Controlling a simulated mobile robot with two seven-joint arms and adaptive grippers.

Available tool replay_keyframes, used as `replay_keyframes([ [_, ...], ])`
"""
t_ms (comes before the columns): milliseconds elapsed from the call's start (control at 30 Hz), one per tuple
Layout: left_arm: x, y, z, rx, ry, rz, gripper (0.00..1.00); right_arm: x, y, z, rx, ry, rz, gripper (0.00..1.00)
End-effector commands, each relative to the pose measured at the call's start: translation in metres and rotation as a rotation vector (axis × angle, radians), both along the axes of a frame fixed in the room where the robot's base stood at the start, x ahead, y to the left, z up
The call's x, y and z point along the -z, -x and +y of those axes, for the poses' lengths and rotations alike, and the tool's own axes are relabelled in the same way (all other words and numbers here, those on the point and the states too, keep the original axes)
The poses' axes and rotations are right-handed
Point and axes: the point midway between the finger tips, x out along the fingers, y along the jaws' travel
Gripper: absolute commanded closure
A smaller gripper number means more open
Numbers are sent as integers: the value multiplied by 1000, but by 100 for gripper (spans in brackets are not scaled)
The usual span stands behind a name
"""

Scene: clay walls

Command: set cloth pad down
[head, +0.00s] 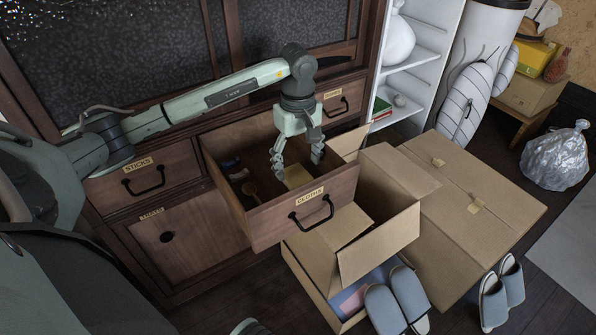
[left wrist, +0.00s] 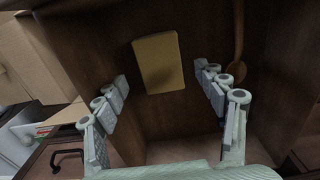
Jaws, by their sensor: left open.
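The cloth pad is a flat yellow-tan rectangle (left wrist: 158,62) lying on the drawer bottom in the left wrist view. In the head view the pad (head: 297,177) shows partly, behind the front of the open drawer (head: 280,222) labelled "CLOTHS". My left gripper (head: 297,165) points down into this drawer, above the pad. In the left wrist view the left gripper (left wrist: 165,105) has its fingers spread wide, with the pad beyond and between them, apart from both. My right gripper is not in view.
A wooden spoon (head: 250,190) lies left of the pad in the drawer, with dark items behind it. An open cardboard box (head: 375,245) stands just right of the drawer front, beside a closed box (head: 465,195). Grey slippers (head: 398,300) are at the front.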

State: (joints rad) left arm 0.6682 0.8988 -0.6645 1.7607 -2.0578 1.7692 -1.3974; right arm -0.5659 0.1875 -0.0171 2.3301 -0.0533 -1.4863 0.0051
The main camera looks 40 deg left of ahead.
Motion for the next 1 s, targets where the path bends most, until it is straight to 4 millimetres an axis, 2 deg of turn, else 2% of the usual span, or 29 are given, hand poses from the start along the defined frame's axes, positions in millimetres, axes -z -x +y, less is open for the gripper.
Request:
replay_keyframes([
  [33,-13,-1,1,1,-2,-5,29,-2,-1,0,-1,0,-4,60],
  [200,-50,-1,0,1,-2,-4,29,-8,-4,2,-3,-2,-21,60],
  [400,-77,0,0,0,-1,-1,29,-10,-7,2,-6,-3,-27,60],
  [600,-85,0,0,0,0,1,29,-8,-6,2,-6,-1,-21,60],
  [1000,-85,0,0,0,0,1,29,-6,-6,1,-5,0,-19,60],
])
